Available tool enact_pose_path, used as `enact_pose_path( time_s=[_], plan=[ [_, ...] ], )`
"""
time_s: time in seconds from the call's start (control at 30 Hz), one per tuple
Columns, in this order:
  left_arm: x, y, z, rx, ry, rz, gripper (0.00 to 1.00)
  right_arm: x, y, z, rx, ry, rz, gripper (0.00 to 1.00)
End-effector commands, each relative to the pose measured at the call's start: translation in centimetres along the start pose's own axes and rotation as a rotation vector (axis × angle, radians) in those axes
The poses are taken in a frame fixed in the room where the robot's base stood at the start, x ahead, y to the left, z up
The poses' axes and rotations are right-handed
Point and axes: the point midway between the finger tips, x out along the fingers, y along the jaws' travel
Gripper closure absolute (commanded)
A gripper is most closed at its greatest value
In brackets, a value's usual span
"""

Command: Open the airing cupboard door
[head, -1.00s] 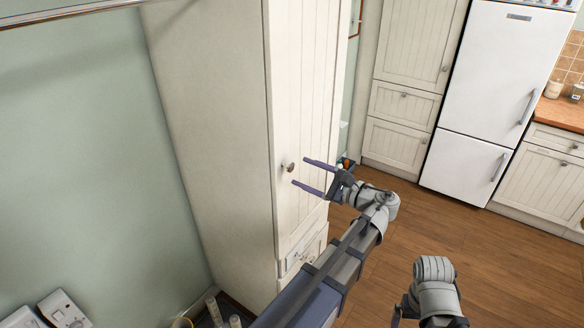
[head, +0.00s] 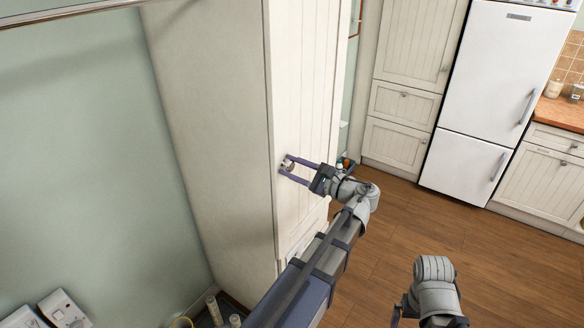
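The airing cupboard door (head: 305,90) is a tall cream panelled door on the front of the tall cupboard (head: 205,130), and it looks shut. Its small round metal knob (head: 287,165) is near the door's left edge. My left gripper (head: 284,165) is open, with its two purple fingers one above and one below the knob. I cannot tell whether either finger touches it. My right arm shows at the bottom right, and its gripper (head: 398,314) is only partly in view, its fingers mostly hidden.
A drawer sits below the door, mostly hidden by my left arm. A white fridge-freezer (head: 490,95), cream cupboards (head: 415,45) and a wooden worktop (head: 562,112) stand at the back right. Wooden floor (head: 400,235) is clear between.

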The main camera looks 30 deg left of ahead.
Motion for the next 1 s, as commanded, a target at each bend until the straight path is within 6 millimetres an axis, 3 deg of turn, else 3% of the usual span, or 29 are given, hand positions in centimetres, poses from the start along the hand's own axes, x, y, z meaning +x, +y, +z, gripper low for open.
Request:
enact_pose_path(
  time_s=[0.03,0.37,1.0],
  plan=[
    [-0.01,0.00,0.00,0.000,0.000,0.000,0.62,0.00,0.00,0.00,0.000,0.000,0.000,0.00],
    [-0.01,0.01,0.00,0.000,0.000,0.000,0.99,0.00,0.00,0.00,0.000,0.000,0.000,0.00],
    [-0.01,0.04,-0.01,0.000,0.001,0.001,1.00,0.01,0.00,0.00,0.000,0.000,0.000,0.00]
  ],
)
